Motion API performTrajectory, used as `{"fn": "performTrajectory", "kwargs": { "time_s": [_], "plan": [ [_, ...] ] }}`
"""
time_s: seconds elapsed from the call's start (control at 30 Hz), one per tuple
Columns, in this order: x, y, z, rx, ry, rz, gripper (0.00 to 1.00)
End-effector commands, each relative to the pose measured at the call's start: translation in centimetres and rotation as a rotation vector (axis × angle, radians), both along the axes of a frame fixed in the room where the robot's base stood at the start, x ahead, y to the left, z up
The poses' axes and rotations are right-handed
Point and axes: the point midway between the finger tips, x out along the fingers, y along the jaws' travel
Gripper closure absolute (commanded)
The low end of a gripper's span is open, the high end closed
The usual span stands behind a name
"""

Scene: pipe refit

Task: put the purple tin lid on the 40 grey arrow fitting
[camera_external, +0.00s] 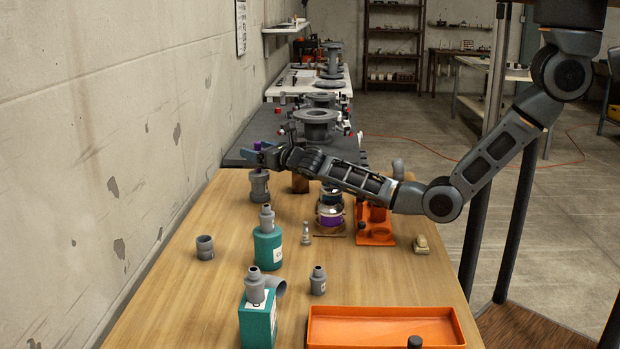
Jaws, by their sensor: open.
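My gripper (258,157) is at the far left end of the wooden table, its fingers open and pointing left. A grey fitting (259,187) stands upright on the table just below the fingers. A small purple piece (258,171), which looks like the purple lid, shows at the top of this fitting, under the fingers. Another small purple patch (257,146) shows at the upper side of the fingers; I cannot tell what it belongs to. The number or arrow on the fitting is too small to read.
Teal bottles (268,247) with grey tops, a loose grey fitting (205,247), stacked tins (330,213), an orange holder (376,225) and an orange tray (385,312) share the table. The concrete wall (130,130) runs close along the left.

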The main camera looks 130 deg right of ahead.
Motion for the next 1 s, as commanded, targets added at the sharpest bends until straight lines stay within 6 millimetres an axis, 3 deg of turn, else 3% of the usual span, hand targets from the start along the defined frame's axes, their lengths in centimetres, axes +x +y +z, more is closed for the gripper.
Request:
{"fn": "performTrajectory", "kwargs": {
  "time_s": [0.3, 0.5, 0.7, 1.0],
  "plan": [
    [-1.2, 6.1, 0.1, 0.0, 0.0, 0.002, 0.21],
    [-1.6, 8.8, 0.1, 0.0, 0.0, 0.002, 0.21],
    [-1.9, 9.9, 0.1, -0.001, 0.0, 0.002, 0.21],
    [-1.9, 9.9, 0.1, -0.001, 0.0, 0.001, 0.21]
  ]
}}
